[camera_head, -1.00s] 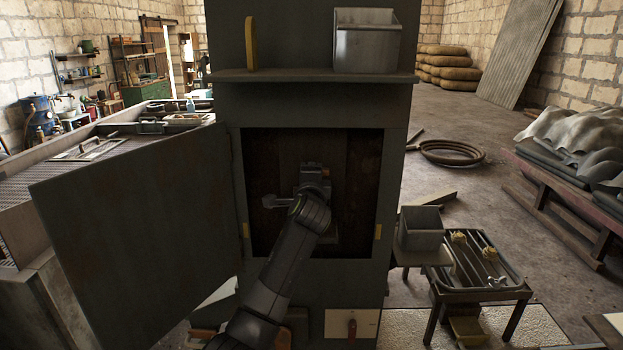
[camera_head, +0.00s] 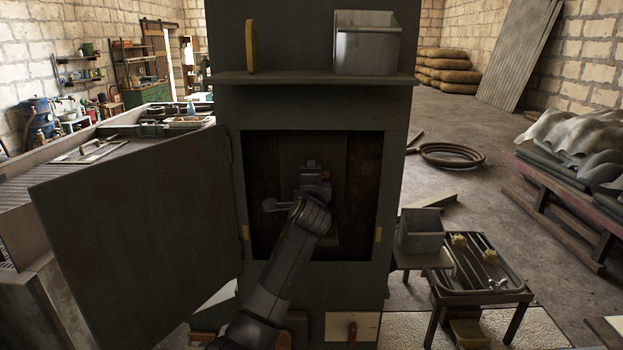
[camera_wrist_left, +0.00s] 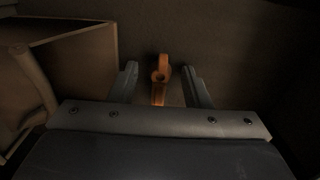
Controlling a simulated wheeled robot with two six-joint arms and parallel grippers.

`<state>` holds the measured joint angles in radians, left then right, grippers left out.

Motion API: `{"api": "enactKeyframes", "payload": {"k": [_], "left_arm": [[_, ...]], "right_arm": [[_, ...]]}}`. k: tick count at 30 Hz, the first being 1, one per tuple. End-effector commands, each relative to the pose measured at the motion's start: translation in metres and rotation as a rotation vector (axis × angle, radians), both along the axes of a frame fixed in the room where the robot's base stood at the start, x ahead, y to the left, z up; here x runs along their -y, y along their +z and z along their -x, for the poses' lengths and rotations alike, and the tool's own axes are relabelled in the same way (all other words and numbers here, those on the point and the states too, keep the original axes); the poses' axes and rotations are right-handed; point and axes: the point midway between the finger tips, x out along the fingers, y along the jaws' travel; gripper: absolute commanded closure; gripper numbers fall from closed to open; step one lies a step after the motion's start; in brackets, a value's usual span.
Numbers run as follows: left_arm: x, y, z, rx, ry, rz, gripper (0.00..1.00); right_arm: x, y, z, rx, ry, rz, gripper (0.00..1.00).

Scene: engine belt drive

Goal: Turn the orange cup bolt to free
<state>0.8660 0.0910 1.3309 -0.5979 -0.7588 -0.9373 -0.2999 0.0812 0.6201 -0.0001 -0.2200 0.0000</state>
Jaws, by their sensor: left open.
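The orange cup bolt (camera_wrist_left: 160,84) shows in the left wrist view as an upright orange piece with a dark round hollow. It stands between the two fingers of my left gripper (camera_wrist_left: 161,84), with a gap on each side. The gripper is open and not closed on it. In the head view my left arm reaches into the dark cabinet opening, and the left gripper (camera_head: 314,180) is at its middle. My right gripper is not in view.
The open cabinet door (camera_head: 140,230) swings out to the left. A shelf (camera_head: 300,77) above the opening holds a metal bin (camera_head: 366,45) and a yellow piece (camera_head: 251,45). A small table (camera_head: 480,297) with a tray and a grey bin (camera_head: 421,232) stand at right.

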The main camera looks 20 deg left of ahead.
Motion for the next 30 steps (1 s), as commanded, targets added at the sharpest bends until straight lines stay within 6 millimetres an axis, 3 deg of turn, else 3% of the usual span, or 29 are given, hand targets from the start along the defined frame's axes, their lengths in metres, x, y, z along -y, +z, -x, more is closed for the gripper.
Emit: {"api": "enactKeyframes", "payload": {"k": [5,11,30], "left_arm": [[0.002,0.000,0.004,0.002,-0.001,-0.001,0.57],[0.007,-0.002,0.022,0.003,-0.001,0.002,0.57],[0.036,-0.003,0.120,0.003,-0.003,0.005,0.57]], "right_arm": [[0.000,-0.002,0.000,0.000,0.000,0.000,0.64],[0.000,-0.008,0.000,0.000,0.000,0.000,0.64],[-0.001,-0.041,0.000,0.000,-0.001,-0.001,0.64]]}}
